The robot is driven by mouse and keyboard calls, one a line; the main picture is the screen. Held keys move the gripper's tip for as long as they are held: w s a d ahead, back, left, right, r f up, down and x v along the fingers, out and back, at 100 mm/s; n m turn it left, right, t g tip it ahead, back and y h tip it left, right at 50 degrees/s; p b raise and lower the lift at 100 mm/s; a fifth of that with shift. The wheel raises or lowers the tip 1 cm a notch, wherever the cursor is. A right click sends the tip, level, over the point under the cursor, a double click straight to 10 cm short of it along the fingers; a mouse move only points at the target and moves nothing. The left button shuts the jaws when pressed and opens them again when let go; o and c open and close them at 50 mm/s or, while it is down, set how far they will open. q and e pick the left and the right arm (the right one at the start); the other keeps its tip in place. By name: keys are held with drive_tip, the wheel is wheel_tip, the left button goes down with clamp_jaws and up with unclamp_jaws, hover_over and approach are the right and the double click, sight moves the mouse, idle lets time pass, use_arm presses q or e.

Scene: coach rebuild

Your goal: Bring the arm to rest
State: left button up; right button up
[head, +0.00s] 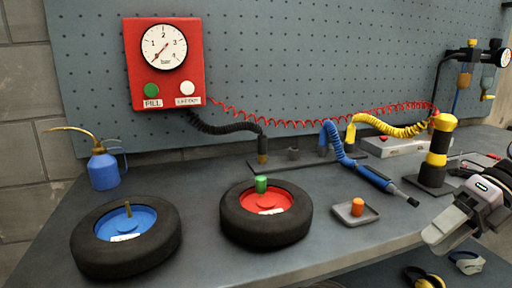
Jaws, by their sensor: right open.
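My right gripper (447,232) shows at the right, over the front edge of the grey workbench (330,240). Its jaws are open and I see nothing held between them. My left gripper is out of view. A tyre with a blue hub (127,240) lies flat at the front left of the bench. A tyre with a red hub (266,213) lies to its right, with a green cap (261,184) standing at its hub. A small grey tray (346,212) holding an orange cap (357,206) sits between that tyre and my right gripper.
A red gauge panel (163,95) hangs on the pegboard. A blue oil can (103,168) stands at the back left. A blue tool (370,174) on a coiled hose lies behind the tray. A yellow-black post (437,155) stands close behind my right gripper.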

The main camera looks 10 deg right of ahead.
drive_tip(key=s+a+f+m+t+y, duration=0.3)
drive_tip(key=a+f+m+t+y, duration=0.4)
drive_tip(key=f+y, duration=0.4)
drive_tip(key=w+a+f+m+t+h, duration=0.15)
drive_tip(key=f+m+t+h, duration=0.25)
drive_tip(key=f+m+h, duration=0.4)
drive_tip(key=w+f+m+t+h, duration=0.35)
drive_tip(key=m+h, duration=0.25)
drive_tip(key=m, duration=0.4)
drive_tip(key=s+a+f+m+g+h, duration=0.2)
drive_tip(key=s+f+m+g, duration=0.1)
drive_tip(key=s+f, duration=0.25)
drive_tip(key=s+a+f+m+g+h, duration=0.2)
drive_tip(key=s+f+g, duration=0.25)
drive_tip(key=f, duration=0.25)
drive_tip(key=a+m+t, duration=0.2)
drive_tip(key=a+m, duration=0.3)
drive_tip(key=a, duration=0.3)
wheel_tip(320, 180, up, 11)
drive_tip(key=d+p, duration=0.1)
drive_tip(key=p, duration=1.2)
drive_tip(key=shift+s+d+r, duration=0.15)
